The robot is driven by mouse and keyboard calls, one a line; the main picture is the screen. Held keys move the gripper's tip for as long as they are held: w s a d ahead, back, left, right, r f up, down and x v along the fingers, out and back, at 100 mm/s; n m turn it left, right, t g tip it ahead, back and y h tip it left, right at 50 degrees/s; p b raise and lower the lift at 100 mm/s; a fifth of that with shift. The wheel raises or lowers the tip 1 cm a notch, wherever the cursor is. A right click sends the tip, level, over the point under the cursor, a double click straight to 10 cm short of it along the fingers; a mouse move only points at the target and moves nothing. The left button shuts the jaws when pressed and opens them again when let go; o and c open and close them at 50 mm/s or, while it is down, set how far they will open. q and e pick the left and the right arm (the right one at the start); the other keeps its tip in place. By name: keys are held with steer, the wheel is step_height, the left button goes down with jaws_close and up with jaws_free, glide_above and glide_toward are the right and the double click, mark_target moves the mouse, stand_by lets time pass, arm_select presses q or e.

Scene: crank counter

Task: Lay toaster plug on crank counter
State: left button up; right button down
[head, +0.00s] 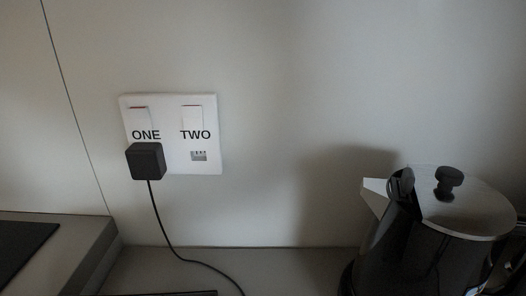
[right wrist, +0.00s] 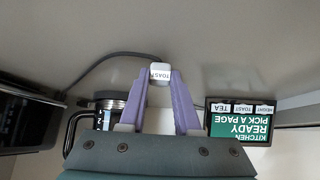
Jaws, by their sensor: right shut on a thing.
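The toaster plug (right wrist: 160,70) is a small white block marked "TOAST" in the right wrist view. My right gripper (right wrist: 161,78) has purple fingers shut on it, one at each side. A grey cord (right wrist: 110,57) curves away to the left from near the plug. The grey counter (head: 285,262) runs along the foot of the wall in the head view. The plug's height above the counter cannot be told. The plug and both grippers are out of the head view.
A wall plate (head: 205,165) has switches marked ONE and TWO; a black plug (head: 145,161) covers the ONE side. A metal-lidded kettle (head: 440,220) stands at right. A green-and-black kitchen panel (right wrist: 240,122) and a black-handled vessel (right wrist: 110,104) flank my gripper.

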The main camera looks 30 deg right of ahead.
steer(key=shift+f, duration=0.15)
steer(key=c, duration=0.5)
jaws_free()
steer(key=shift+c, duration=0.2)
